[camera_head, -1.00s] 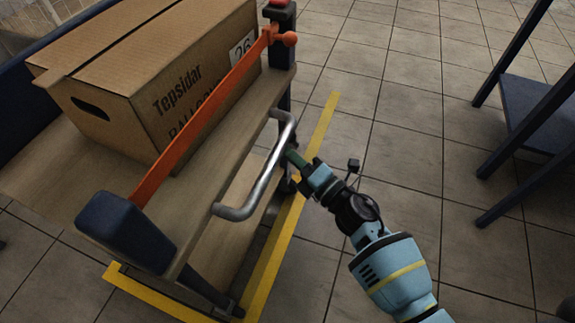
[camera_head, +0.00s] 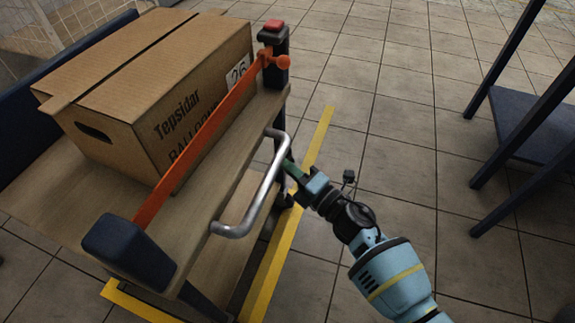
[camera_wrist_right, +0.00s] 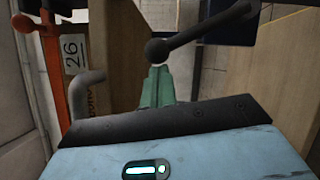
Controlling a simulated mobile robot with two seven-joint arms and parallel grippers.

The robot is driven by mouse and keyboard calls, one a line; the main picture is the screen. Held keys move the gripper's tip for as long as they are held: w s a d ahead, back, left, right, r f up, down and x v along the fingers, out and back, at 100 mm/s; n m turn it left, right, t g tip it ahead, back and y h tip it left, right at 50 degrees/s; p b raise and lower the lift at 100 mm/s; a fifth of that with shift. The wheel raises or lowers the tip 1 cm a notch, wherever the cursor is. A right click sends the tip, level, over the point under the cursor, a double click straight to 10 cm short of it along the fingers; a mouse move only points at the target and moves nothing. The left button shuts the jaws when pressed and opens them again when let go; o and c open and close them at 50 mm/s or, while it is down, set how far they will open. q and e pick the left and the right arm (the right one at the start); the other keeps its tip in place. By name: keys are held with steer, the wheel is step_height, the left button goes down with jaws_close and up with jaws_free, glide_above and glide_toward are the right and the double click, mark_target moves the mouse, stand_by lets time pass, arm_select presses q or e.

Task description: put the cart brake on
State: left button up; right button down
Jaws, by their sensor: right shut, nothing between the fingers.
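The cart (camera_head: 235,160) stands at the left with a silver handle (camera_head: 255,195) on its near side. My right gripper (camera_head: 289,167) is beside the handle's far end, close to the cart's dark corner post. Its green fingers (camera_wrist_right: 157,86) are shut and empty. In the right wrist view, a dark lever with a ball knob (camera_wrist_right: 156,48) is just beyond the fingertips; I cannot tell whether they touch. I cannot tell for certain if this lever is the brake. A red cap (camera_head: 275,25) tops the post. My left gripper is not in view.
A cardboard box (camera_head: 165,100) lies on the cart's upper shelf behind an orange bar (camera_head: 200,145). Yellow tape (camera_head: 300,205) marks the floor along the cart. A dark-legged table or rack (camera_head: 535,120) stands at the right. The tiled floor between is clear.

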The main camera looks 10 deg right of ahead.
steer(key=shift+w+d+r+m+g+h+p, duration=0.25)
steer(key=shift+w+d+r+m+g+p, duration=0.3)
steer(key=shift+w+d+m+p, duration=0.65)
steer(key=shift+w+d+r+m+g+h+p, duration=0.35)
steer(key=shift+w+d+m+g+p, duration=0.3)
steer(key=shift+w+m+p, duration=1.05)
steer(key=shift+w+d+r+m+g+h+p, duration=0.2)
steer(key=shift+w+d+r+m+g+p, duration=0.55)
steer(key=shift+w, duration=1.15)
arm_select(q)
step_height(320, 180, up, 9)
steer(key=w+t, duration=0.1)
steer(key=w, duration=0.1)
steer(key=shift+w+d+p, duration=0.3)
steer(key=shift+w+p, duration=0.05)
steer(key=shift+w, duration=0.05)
arm_select(e)
steer(key=shift+d+f+t, duration=0.2)
steer(key=shift+t, duration=0.05)
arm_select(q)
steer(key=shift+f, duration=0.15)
arm_select(e)
steer(key=shift+w+d, duration=0.1)
steer(key=shift+w, duration=0.05)
steer(key=shift+r, duration=0.1)
